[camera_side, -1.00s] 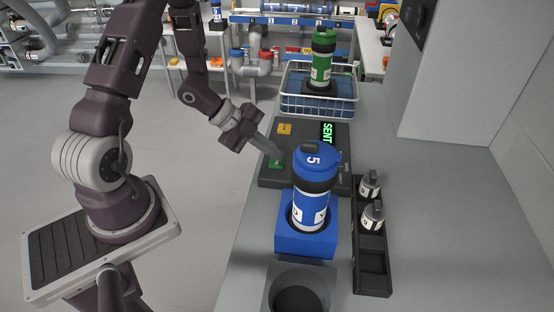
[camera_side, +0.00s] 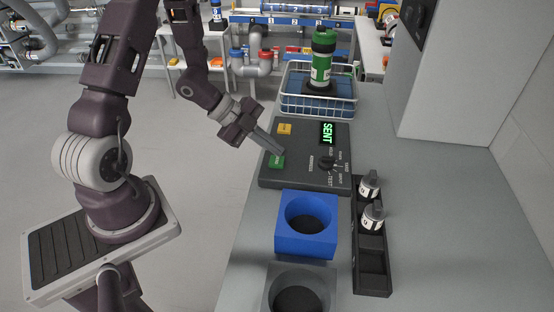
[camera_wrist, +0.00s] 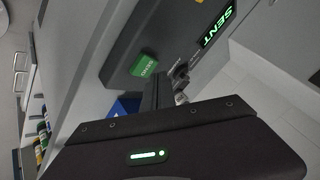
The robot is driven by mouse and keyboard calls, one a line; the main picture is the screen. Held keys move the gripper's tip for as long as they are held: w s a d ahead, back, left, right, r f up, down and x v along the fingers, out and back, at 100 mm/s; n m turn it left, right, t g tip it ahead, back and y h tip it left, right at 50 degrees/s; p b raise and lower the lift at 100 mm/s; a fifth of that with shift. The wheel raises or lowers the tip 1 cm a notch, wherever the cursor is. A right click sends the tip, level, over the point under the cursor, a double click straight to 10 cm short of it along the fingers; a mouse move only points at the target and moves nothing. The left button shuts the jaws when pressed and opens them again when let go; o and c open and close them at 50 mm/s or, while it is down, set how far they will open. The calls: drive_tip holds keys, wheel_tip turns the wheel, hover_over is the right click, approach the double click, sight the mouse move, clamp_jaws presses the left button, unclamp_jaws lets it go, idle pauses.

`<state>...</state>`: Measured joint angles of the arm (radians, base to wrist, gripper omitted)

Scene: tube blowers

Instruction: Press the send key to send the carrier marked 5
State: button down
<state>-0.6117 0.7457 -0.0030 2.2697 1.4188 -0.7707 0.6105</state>
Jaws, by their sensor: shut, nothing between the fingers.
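The dark control panel (camera_side: 300,178) lies on the bench with a green send key (camera_side: 277,161), a yellow key (camera_side: 285,129), a knob (camera_side: 325,163) and a display (camera_side: 327,133) reading SENT. My gripper (camera_side: 280,152) is shut and empty, its fingertips close to the green key; I cannot tell whether they touch it. In the wrist view the green key (camera_wrist: 144,65) shows its SEND lettering beyond the fingers. The blue socket (camera_side: 306,238) in front of the panel is empty. The carrier marked 5 is not in view.
A green carrier (camera_side: 322,62) stands in a wire basket (camera_side: 318,104) behind the panel. A black rack (camera_side: 371,262) at right holds two small grey-topped bottles (camera_side: 373,215). A grey socket (camera_side: 301,279) is at the front. The bench at right is clear.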

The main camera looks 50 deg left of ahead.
drive_tip(key=shift+r, duration=2.5)
wheel_tip(320, 180, up, 5)
drive_tip(key=w+a+n+t+y, duration=0.1)
drive_tip(key=w+a+n+y, duration=0.1)
drive_tip(key=w+a+y, duration=0.15)
wheel_tip(320, 180, up, 10)
drive_tip(key=n+y, duration=0.6)
drive_tip(key=n, duration=0.1)
hover_over(273, 159)
drive_tip(key=s+a, duration=0.2)
drive_tip(key=a, duration=0.2)
drive_tip(key=s+d+r+n+g+h, duration=0.1)
drive_tip(key=s+d+n, duration=0.3)
drive_tip(key=s, duration=0.5)
drive_tip(key=s+d+n+g+h, duration=0.1)
drive_tip(key=s+d+n+h, duration=0.1)
drive_tip(key=s+d, duration=0.6)
drive_tip(key=shift+s+d+r+n+g+h, duration=0.2)
drive_tip(key=shift+s+r+n+g+h, duration=0.15)
drive_tip(key=shift+s+n, duration=0.45)
drive_tip(key=shift+w+r, duration=0.1)
drive_tip(key=shift+w, duration=0.05)
